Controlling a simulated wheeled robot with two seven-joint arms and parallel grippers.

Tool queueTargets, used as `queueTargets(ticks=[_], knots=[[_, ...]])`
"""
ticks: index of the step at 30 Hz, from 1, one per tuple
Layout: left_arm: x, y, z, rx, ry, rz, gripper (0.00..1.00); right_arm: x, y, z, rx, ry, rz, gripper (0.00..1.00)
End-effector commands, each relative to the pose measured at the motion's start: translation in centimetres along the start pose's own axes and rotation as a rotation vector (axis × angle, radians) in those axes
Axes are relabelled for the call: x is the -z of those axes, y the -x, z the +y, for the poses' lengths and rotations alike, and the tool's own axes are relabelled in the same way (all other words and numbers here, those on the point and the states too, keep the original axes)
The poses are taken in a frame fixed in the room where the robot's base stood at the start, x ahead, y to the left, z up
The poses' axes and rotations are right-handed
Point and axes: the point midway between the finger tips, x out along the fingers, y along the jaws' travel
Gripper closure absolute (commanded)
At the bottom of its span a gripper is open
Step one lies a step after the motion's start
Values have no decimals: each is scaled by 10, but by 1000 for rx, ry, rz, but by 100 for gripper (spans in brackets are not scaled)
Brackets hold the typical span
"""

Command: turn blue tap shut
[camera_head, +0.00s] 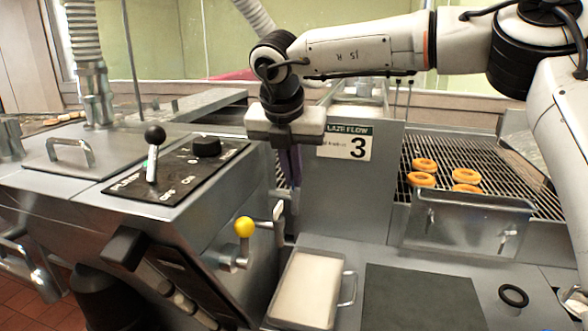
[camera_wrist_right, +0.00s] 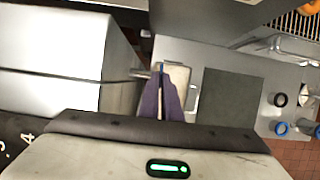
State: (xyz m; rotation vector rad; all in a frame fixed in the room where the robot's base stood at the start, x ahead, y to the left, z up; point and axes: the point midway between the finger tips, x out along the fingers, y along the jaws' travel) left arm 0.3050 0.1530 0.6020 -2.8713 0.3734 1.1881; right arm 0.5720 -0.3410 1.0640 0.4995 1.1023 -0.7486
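My right gripper (camera_head: 288,160) reaches down from above, beside the grey machine's right side. In the right wrist view its two purple fingers (camera_wrist_right: 161,80) stand close together with a narrow gap. A thin strip of blue, seemingly the blue tap's handle (camera_wrist_right: 161,68), shows between the fingertips, with a grey metal stem just to its left. The fingers appear shut on it. The fingers hide most of the tap, and no blue of it can be made out in the head view. My left gripper is not in view.
A yellow-knobbed tap (camera_head: 244,227) and a black-knobbed lever (camera_head: 154,136) are on the machine. A pale-filled tray (camera_head: 343,287) stands below my right gripper. A grey panel with a "3" sign (camera_head: 347,142) stands right of it, and doughnuts (camera_head: 424,165) lie on a rack.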

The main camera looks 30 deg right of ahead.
Motion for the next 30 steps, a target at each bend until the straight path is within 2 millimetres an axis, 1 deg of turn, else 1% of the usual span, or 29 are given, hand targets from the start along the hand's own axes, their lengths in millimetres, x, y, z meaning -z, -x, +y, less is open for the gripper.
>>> queueTargets(ticks=[17, 18, 20, 21, 30], knots=[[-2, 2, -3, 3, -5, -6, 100, 1, -1, 0, 12, -28, 3, 100], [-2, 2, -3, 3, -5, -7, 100, 1, -1, 0, 12, -28, 3, 89], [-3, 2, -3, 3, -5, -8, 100, 1, -1, 0, 12, -27, 3, 79], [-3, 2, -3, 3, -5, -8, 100, 1, -1, 0, 11, -27, 3, 77], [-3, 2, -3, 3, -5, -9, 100, 0, 2, 1, 10, -26, 1, 77]])
